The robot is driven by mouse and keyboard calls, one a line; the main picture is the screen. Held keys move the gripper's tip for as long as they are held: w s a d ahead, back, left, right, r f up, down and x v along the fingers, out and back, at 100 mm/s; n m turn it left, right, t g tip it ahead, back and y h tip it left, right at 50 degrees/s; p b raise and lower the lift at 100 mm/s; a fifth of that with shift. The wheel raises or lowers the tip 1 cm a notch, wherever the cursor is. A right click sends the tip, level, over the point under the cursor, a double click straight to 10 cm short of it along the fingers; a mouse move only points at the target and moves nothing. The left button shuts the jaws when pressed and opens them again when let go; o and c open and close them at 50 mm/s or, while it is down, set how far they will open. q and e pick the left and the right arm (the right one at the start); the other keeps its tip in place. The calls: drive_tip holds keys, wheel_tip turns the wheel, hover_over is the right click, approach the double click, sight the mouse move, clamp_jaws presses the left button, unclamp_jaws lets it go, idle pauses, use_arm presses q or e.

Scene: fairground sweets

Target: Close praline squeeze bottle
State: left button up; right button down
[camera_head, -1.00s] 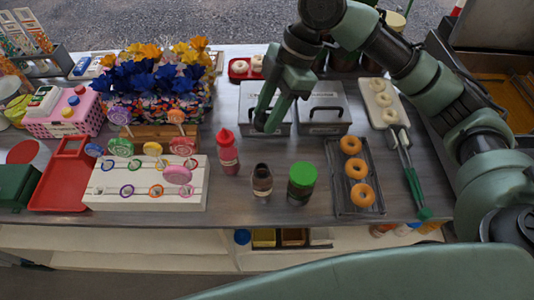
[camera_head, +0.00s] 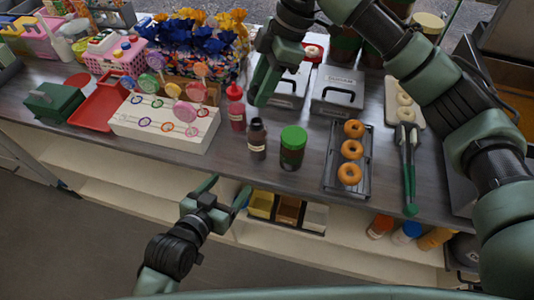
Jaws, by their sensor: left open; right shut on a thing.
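The praline squeeze bottle seems to be the small dark brown bottle (camera_head: 257,138), upright on the counter between a red squeeze bottle (camera_head: 236,110) and a green-lidded jar (camera_head: 292,150). No tall nozzle shows on its dark top. My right gripper (camera_head: 260,97) is above and behind the brown bottle, apart from it. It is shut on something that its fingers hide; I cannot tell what. My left gripper (camera_head: 226,188) is open and empty, in front of the counter edge and below the bottles.
A white lollipop stand (camera_head: 165,128) is left of the bottles. A dark doughnut tray (camera_head: 333,180) and green-handled tongs (camera_head: 410,180) are to the right. Lidded metal containers (camera_head: 336,93) stand behind. An open shelf (camera_head: 340,238) runs under the counter.

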drive_tip(key=shift+w+a+f, duration=0.1)
drive_tip(key=shift+a, duration=0.05)
use_arm(q)
drive_tip(key=w+d+r+t+h, duration=0.2)
drive_tip(key=d+r+t, duration=0.1)
drive_tip(key=r, duration=0.3)
drive_tip(key=shift+w+d+r+t+h, duration=0.3)
drive_tip(key=shift+d+r+t+h, duration=0.1)
drive_tip(key=shift+t, duration=0.2)
drive_tip(key=shift+w+f, duration=0.1)
drive_tip(key=shift+w, duration=0.05)
drive_tip(key=x, duration=1.1)
drive_tip(key=shift+w+d, duration=0.15)
drive_tip(key=shift+w, duration=0.2)
clamp_jaws()
use_arm(e)
hover_over(261, 121)
drive_tip(key=shift+f, duration=2.45)
